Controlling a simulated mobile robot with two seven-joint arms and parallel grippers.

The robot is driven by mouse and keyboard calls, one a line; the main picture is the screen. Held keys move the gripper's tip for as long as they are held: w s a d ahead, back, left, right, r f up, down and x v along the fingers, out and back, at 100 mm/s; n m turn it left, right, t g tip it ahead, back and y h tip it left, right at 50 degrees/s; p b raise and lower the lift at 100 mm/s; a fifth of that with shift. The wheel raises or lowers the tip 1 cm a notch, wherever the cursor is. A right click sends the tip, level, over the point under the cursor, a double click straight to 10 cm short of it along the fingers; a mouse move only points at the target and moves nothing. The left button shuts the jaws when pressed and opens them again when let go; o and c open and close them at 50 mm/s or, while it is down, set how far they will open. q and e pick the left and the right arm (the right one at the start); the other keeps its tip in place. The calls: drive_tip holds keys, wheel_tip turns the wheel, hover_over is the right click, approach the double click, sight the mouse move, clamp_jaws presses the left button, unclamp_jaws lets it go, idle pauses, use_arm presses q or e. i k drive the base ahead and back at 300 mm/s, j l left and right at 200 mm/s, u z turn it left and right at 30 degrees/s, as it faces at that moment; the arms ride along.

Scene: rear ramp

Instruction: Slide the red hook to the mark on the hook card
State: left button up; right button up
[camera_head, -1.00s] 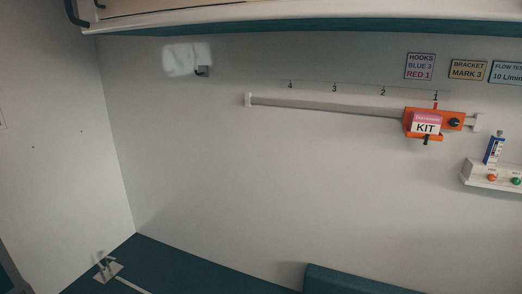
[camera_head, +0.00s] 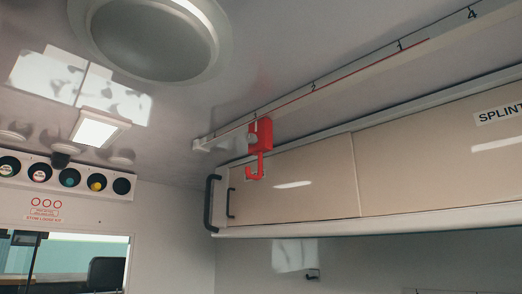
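The red hook (camera_head: 260,148) hangs from the ceiling rail (camera_head: 362,72), near the rail's left end and left of the numeral 2 (camera_head: 313,87). Its curved tip points down in front of the cabinet front. The numeral 4 (camera_head: 472,15) shows farther right, with another numeral between it and the 2. The numeral at the hook's own place cannot be read. The hook card is out of view now. Neither of my grippers is in view.
A beige overhead cabinet (camera_head: 300,185) with black handles (camera_head: 212,204) runs below the rail. A round ceiling lamp (camera_head: 155,38) is at upper left. A panel with several coloured round dials (camera_head: 69,179) hangs above a window (camera_head: 78,262).

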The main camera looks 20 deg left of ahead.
sight(263, 128)
drive_tip(key=i+j+z, duration=0.1)
drive_tip(key=j+z, duration=0.2)
drive_tip(key=j, duration=0.35)
drive_tip(key=j+z, duration=0.3)
drive_tip(key=j, duration=0.3)
